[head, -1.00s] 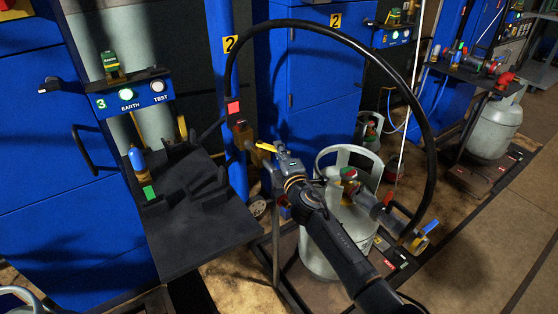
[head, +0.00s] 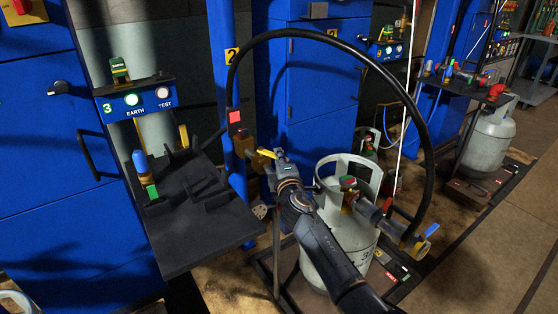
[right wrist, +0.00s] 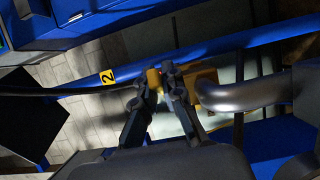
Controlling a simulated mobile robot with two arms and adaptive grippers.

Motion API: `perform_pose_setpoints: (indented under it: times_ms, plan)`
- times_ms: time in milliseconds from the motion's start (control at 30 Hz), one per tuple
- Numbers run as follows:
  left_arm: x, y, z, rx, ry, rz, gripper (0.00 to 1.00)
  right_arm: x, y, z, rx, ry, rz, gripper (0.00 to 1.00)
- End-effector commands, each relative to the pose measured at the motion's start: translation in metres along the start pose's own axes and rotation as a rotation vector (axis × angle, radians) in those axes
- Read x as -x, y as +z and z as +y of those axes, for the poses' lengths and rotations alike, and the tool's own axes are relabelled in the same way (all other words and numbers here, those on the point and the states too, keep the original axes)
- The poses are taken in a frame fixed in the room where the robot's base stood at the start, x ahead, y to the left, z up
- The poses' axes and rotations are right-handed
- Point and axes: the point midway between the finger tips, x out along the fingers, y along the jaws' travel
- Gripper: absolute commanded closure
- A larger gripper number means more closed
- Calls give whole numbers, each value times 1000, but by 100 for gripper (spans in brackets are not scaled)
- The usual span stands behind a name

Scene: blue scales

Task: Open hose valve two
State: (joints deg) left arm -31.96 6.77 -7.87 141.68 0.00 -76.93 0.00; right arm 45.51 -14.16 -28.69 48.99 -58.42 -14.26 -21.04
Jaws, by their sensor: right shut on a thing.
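Hose valve two is a brass valve body (head: 241,147) with a yellow lever (head: 264,153), fixed by the blue post marked 2 (head: 232,56). The lever points right and slightly down in the head view. My right gripper (head: 273,157) is at the free end of the lever and shut on it. In the right wrist view, the fingers (right wrist: 163,76) are close together with the yellow lever (right wrist: 153,79) between them. The fingers partly hide the lever and valve body. My left gripper is not in view.
A black hose (head: 330,36) arches over my right arm to a connector with a blue lever (head: 431,229). A dark shelf (head: 180,240) is at left. Open floor (head: 480,260) lies to the right.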

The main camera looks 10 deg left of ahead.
Motion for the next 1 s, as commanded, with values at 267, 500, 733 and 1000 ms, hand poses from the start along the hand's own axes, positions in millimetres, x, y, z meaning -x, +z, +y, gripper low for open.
perform_pose_setpoints:
  times_ms: [267, 500, 733, 1000]
  plan:
    - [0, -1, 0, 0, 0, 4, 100, 0, -1, -3, 0, -4, 1, 100]
    - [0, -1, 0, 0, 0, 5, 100, 0, 0, -2, 0, -3, 1, 68]
    - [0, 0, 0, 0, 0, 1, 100, 0, 0, -2, 0, -3, 0, 68]
    - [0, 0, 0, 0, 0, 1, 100, 11, 2, -2, 1, 1, -5, 68]
